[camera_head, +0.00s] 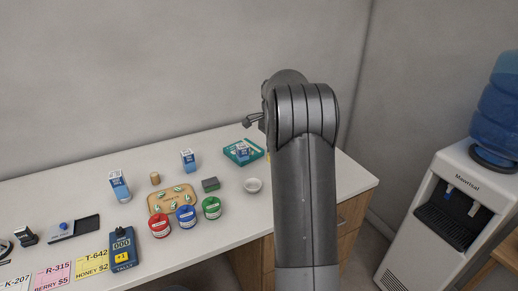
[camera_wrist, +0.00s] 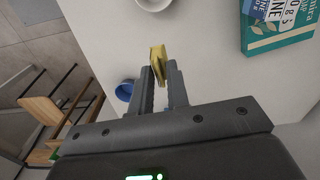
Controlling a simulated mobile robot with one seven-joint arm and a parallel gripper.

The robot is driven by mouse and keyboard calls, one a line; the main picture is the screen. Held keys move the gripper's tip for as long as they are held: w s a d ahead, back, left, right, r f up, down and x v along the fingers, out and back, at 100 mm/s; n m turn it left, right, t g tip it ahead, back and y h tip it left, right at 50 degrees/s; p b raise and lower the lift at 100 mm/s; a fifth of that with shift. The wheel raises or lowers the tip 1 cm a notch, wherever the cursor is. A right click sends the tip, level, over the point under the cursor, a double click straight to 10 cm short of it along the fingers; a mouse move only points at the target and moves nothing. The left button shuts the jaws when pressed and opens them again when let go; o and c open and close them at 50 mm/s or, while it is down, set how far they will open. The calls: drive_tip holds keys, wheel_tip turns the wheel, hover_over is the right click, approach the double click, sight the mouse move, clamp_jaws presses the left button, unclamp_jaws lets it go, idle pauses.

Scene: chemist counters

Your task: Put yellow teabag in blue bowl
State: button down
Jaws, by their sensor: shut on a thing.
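In the wrist view my gripper (camera_wrist: 159,72) is shut on the yellow teabag (camera_wrist: 157,53), which stands out past the fingertips above the white counter. The blue bowl (camera_wrist: 124,91) is just left of the fingers, partly hidden behind the left finger. The teabag is beside the bowl in this picture, not over its opening. In the head view my arm hides the blue bowl and nearly all of the teabag and fingers.
A white bowl (camera_head: 253,185) stands on the counter, and a teal box (camera_wrist: 278,32) lies right of the gripper in the wrist view. A water dispenser (camera_head: 440,215) stands right of the counter.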

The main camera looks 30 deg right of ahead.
drive_tip(key=s+d+m, duration=0.1)
drive_tip(key=s+d, duration=0.9)
drive_tip(key=d, duration=0.2)
drive_tip(key=shift+d+f, duration=0.2)
drive_tip(key=shift+f, duration=4.85)
drive_tip(key=c, duration=1.3)
unclamp_jaws()
wheel_tip(320, 180, up, 7)
